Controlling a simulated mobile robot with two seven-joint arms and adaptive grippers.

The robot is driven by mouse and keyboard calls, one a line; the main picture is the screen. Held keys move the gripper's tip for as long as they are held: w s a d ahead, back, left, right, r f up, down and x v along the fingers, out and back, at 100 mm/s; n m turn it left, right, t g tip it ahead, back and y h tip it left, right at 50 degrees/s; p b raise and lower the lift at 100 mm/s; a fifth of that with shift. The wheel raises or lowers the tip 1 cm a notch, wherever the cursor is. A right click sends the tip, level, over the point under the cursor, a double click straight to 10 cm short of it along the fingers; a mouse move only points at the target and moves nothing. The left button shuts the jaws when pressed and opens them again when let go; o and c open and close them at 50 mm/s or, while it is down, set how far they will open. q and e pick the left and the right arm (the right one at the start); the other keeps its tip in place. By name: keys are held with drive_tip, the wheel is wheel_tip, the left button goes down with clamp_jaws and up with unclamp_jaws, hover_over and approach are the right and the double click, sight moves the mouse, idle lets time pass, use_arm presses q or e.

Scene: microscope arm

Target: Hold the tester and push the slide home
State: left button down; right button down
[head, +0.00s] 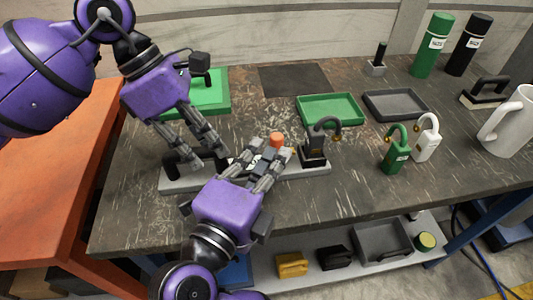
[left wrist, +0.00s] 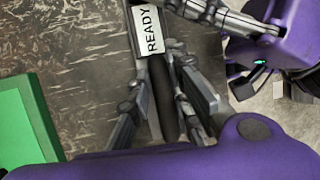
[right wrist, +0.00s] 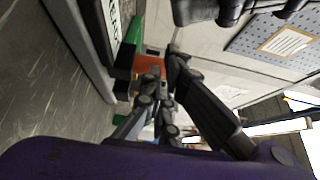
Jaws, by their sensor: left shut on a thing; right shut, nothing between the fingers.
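The tester (head: 317,169) is a long light-grey base lying along the bench front, with a black upright part and a curved hook at its right end. Its white READY label (left wrist: 151,30) shows in the left wrist view. My left gripper (head: 202,162) is shut on a dark bar of the tester (left wrist: 168,100), near the left end. My right gripper (head: 270,160) is shut and empty near an orange-topped piece (head: 277,140) at the middle of the tester. An orange face (right wrist: 148,66) shows just past its fingertips in the right wrist view; contact cannot be told. The slide cannot be made out clearly.
A green tray (head: 330,109) and a grey tray (head: 395,104) lie behind. Green (head: 396,156) and white (head: 427,140) hooked padlock-like pieces stand to the right, near a white mug (head: 510,123). The right front bench is clear.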

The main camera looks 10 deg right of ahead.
drive_tip(key=shift+d, duration=1.6)
drive_tip(key=shift+a, duration=0.1)
drive_tip(key=v, duration=1.4)
drive_tip(key=shift+f, duration=0.1)
use_arm(q)
drive_tip(key=c, duration=1.5)
unclamp_jaws()
drive_tip(key=shift+c, duration=0.2)
